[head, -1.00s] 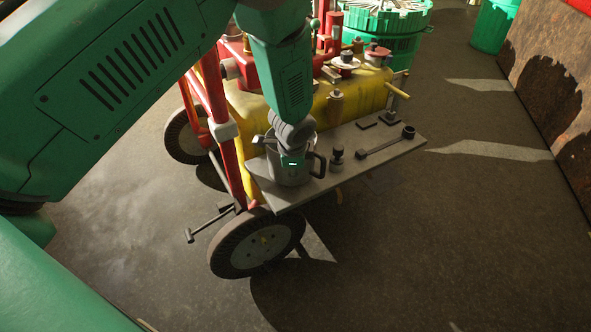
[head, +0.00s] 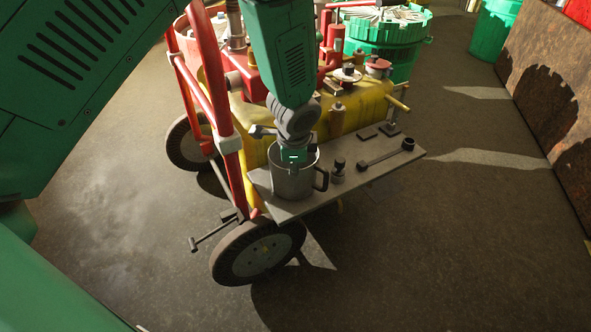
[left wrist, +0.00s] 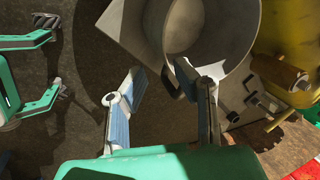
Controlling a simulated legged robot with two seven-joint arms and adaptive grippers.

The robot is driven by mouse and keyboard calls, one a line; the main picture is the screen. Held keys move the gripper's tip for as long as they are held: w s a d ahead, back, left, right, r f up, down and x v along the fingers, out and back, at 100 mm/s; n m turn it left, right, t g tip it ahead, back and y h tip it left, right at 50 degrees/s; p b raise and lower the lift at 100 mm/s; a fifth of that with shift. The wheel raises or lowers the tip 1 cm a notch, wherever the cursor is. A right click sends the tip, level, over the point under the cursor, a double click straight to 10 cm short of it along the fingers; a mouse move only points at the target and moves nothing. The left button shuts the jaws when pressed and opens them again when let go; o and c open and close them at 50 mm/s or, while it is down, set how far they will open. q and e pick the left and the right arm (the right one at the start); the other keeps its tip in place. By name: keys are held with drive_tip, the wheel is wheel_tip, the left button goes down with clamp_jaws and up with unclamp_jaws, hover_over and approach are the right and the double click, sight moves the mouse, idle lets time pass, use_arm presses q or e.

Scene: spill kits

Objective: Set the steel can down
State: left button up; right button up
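The steel can (head: 291,184), a grey open-topped mug shape with a dark handle on its right, stands upright on the flat grey shelf (head: 278,209) at the cart's near side. My left gripper (head: 295,157) is just above the can's rim in the head view, partly hiding the opening. In the left wrist view the two fingers (left wrist: 158,72) are apart, with nothing gripped between them. The can (left wrist: 212,28) lies beyond them, and the right finger overlaps its rim in the picture; contact cannot be told.
A small post-like fitting (head: 339,170) and a dark wrench-like tool (head: 385,155) lie right of the can on the shelf. The yellow tank (head: 370,103) and red frame (head: 216,95) bound it behind and left. Open floor (head: 440,240) lies to the right.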

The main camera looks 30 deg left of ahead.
use_arm(q)
drive_tip(key=s+f+n+g, duration=0.1)
drive_tip(key=s+f+n, duration=0.3)
drive_tip(key=s, duration=0.6)
drive_tip(key=s+f+n+h, duration=0.1)
drive_tip(key=s+f+n, duration=0.3)
drive_tip(key=s, duration=0.7)
drive_tip(key=s+f+n+g, duration=0.1)
drive_tip(key=s+f+n, duration=0.3)
drive_tip(key=s, duration=0.7)
drive_tip(key=shift+a+f+g+h, duration=0.15)
drive_tip(key=shift+f+g+h, duration=0.15)
drive_tip(key=shift+f, duration=0.5)
use_arm(e)
drive_tip(key=shift+d+r, duration=0.2)
drive_tip(key=shift+d, duration=0.15)
use_arm(q)
drive_tip(key=shift+w+a+r+p, duration=0.1)
drive_tip(key=shift+r+p, duration=0.45)
drive_tip(key=shift+p, duration=0.25)
use_arm(e)
drive_tip(key=shift+a+r, duration=0.15)
drive_tip(key=shift+r, duration=0.5)
